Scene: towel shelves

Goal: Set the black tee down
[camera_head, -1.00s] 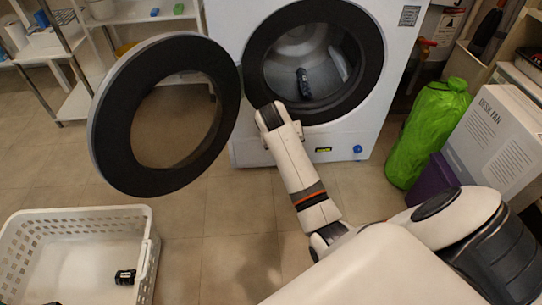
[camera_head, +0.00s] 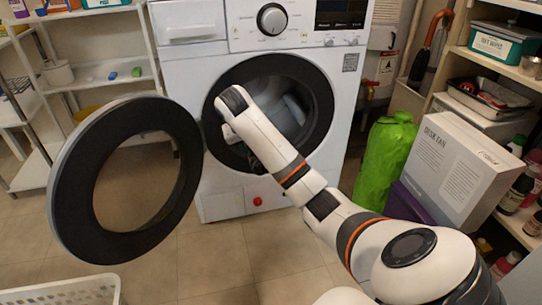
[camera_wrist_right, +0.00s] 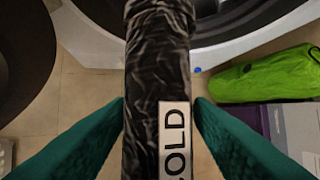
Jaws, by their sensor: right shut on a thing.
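In the right wrist view, a black tee (camera_wrist_right: 155,60), rolled into a long cylinder with grey streaks and a white label reading "OLD", stands between the green fingers of my right gripper (camera_wrist_right: 158,108). The fingers are shut on it from both sides. In the head view my right arm reaches to the front of the washer's round opening. Its wrist hides most of the gripper and the tee there. My left gripper is in neither current view.
The white washer (camera_head: 185,60) has its round black-rimmed door (camera_head: 75,185) swung open to the left. A white basket (camera_head: 70,290) shows at the bottom left edge. A green bag (camera_head: 385,160) and a fan box (camera_head: 460,170) stand at the right. Floor in front is clear.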

